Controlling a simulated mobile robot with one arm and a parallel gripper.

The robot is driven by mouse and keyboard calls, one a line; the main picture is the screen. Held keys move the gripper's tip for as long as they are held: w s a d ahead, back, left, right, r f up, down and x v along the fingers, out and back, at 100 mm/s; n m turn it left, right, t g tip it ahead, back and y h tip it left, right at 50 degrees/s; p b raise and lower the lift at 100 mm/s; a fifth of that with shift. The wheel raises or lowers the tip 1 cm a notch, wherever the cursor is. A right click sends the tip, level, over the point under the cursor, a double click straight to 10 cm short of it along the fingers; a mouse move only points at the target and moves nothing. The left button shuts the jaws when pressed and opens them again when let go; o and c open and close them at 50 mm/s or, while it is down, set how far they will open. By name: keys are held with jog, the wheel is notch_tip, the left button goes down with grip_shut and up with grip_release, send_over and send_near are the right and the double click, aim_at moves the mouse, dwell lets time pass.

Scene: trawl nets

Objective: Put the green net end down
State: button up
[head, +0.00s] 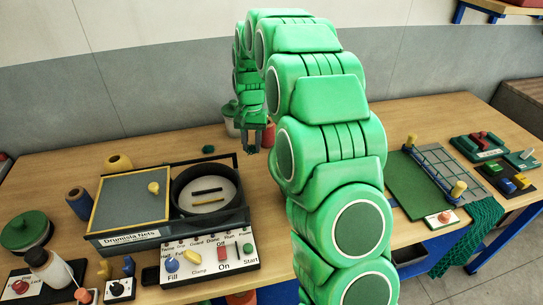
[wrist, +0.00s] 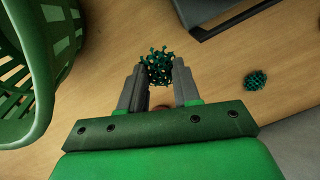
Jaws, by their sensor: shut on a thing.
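My gripper (wrist: 160,82) is shut on the green net end (wrist: 160,65), a small teal clump of mesh with yellowish specks, held at its fingertips. In the wrist view it shows over the wooden table; whether it touches the wood I cannot tell. In the head view my gripper (head: 253,140) points down over the back of the table, and the held piece is too small to make out. A second teal clump (wrist: 255,82) lies on the table to the right; it also shows in the head view (head: 208,149).
A green slatted basket (wrist: 40,100) stands close on the left in the wrist view. At right, a dark green net (head: 478,232) hangs over the table edge beside a green board (head: 412,185). Bare wood surrounds the loose clump.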

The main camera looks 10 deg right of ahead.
aim_at(252, 147)
notch_tip(252, 147, up, 12)
jog(key=f, duration=0.1)
jog(key=s+d, duration=1.3)
jog(key=d, duration=0.4)
jog(key=shift+d+r+m, duration=0.3)
jog(key=shift+d+r, duration=0.05)
jog(key=shift+d, duration=0.05)
notch_tip(252, 147, down, 10)
jog(key=shift+f, duration=5.5)
jog(key=o, duration=1)
jog(key=shift+f, duration=0.1)
